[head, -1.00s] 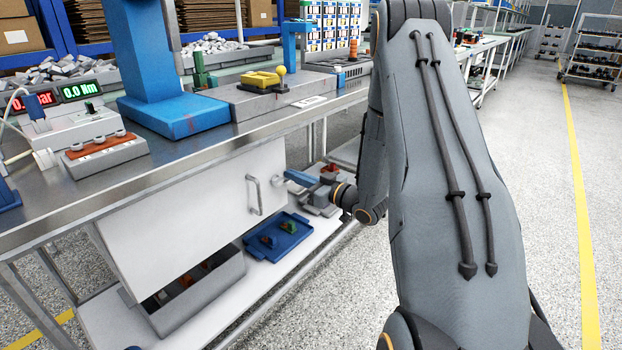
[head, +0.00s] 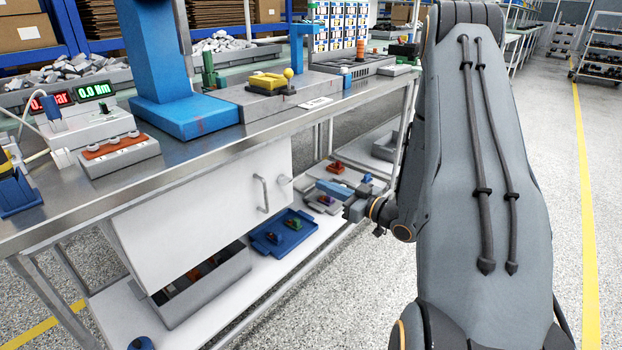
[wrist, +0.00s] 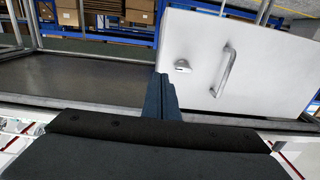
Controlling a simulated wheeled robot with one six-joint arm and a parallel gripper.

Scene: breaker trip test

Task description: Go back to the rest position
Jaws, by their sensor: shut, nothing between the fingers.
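My gripper (wrist: 166,97) shows in the wrist view with its two blue fingers together and nothing between them. In the head view my gripper (head: 350,210) is small and partly hidden, to the right of the white door panel (head: 205,200) under the bench. In the wrist view the white panel (wrist: 262,62) with its metal handle (wrist: 223,72) and a round knob stands beyond the fingers, apart from them as far as I can tell.
The steel bench (head: 180,165) carries a blue press (head: 188,115), a yellow-topped fixture (head: 266,82) and a digital readout (head: 95,90). The lower shelf (head: 240,305) holds a blue tray (head: 283,240) and a grey bin (head: 195,298). Open floor lies to the right.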

